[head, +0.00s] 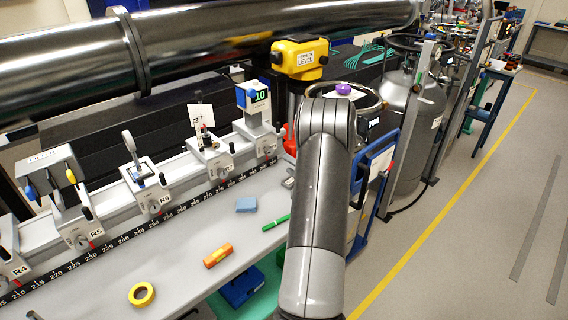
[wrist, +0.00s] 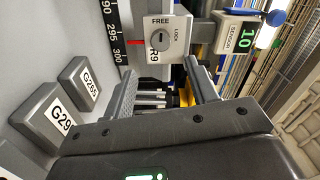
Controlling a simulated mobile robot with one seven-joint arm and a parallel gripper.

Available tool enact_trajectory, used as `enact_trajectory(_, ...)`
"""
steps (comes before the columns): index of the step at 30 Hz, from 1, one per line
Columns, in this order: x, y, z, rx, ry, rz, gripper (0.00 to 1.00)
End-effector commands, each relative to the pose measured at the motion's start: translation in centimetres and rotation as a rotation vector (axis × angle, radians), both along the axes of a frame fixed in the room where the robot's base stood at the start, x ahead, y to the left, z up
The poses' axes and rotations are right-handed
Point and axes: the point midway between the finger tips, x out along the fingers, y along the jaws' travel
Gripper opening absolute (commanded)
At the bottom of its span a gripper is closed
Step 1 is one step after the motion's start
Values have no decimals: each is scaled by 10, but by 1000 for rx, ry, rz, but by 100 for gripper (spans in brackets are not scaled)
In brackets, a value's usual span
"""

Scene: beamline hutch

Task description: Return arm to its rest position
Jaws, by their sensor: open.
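My arm (head: 322,190) reaches up from the bottom of the head view, past the right end of the bench, and hides my gripper there. In the wrist view my gripper (wrist: 160,76) is open, its two dark fingers apart with nothing held between them. Just beyond the fingers is a rail carrier (wrist: 160,42) marked R9 with a FREE/LOCK knob.
Two grey blocks (wrist: 86,80) with G labels lie left of the fingers. A thick metal pipe (head: 210,42) crosses above the bench (head: 180,230), where yellow tape (head: 142,294), an orange item (head: 217,255) and a green pen (head: 276,223) lie.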

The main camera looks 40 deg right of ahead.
Motion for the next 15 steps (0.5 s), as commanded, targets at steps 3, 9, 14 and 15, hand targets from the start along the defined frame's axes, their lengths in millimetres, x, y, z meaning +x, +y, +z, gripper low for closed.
enact_trajectory(3,0,0,0,0,0,0,53)
enact_trajectory(9,2,3,3,0,1,10,53)
enact_trajectory(14,17,44,28,13,26,122,53)
enact_trajectory(15,22,62,39,17,38,173,53)
